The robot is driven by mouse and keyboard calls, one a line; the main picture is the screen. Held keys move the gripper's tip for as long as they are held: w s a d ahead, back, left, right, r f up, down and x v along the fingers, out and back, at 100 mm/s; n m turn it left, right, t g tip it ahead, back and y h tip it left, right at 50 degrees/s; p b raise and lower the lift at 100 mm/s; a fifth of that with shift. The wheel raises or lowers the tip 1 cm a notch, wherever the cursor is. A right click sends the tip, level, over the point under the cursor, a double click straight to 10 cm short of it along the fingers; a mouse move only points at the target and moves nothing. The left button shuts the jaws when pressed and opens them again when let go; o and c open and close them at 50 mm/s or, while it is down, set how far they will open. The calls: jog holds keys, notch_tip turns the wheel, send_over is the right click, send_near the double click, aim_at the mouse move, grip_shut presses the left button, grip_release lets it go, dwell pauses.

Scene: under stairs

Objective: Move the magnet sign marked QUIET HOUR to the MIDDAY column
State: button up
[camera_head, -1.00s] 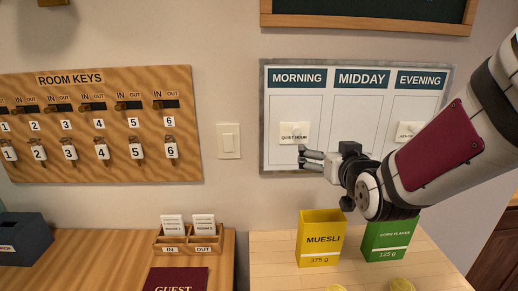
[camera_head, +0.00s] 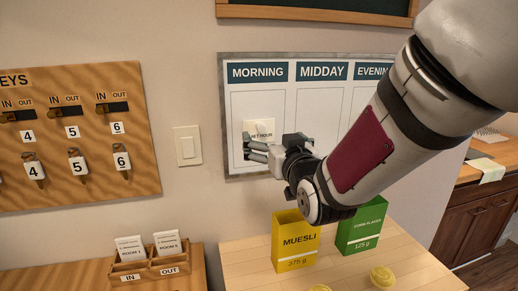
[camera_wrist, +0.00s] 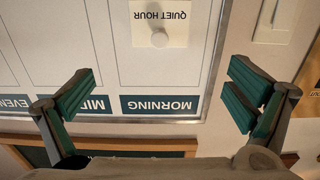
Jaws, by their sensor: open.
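The QUIET HOUR magnet sign (camera_head: 259,127), a pale card with a round knob, is in the MORNING column of the white board (camera_head: 225,110). My gripper (camera_head: 252,150) covers its lower left in the head view. In the wrist view the sign (camera_wrist: 174,20) appears upside down at the top, its knob apart from the fingers. My gripper (camera_wrist: 162,98) is open and empty, its fingers spread wide. The MIDDAY column (camera_head: 317,110) looks blank in its visible upper part. My arm hides most of the EVENING column and the lower right of the board.
A yellow MUESLI box (camera_head: 296,242) and a green cereal box (camera_head: 361,228) stand on the light table (camera_head: 240,268) below the board. A light switch (camera_head: 187,146) and the room-keys board (camera_head: 80,180) are on the wall at left. A card holder (camera_head: 150,268) sits lower left.

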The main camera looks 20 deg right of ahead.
aim_at(262, 125)
jog(key=shift+w+b, duration=1.05)
jog(key=shift+w, duration=4.3)
jog(key=shift+s+r, duration=0.1)
jog(key=shift+r, duration=0.1)
grip_shut()
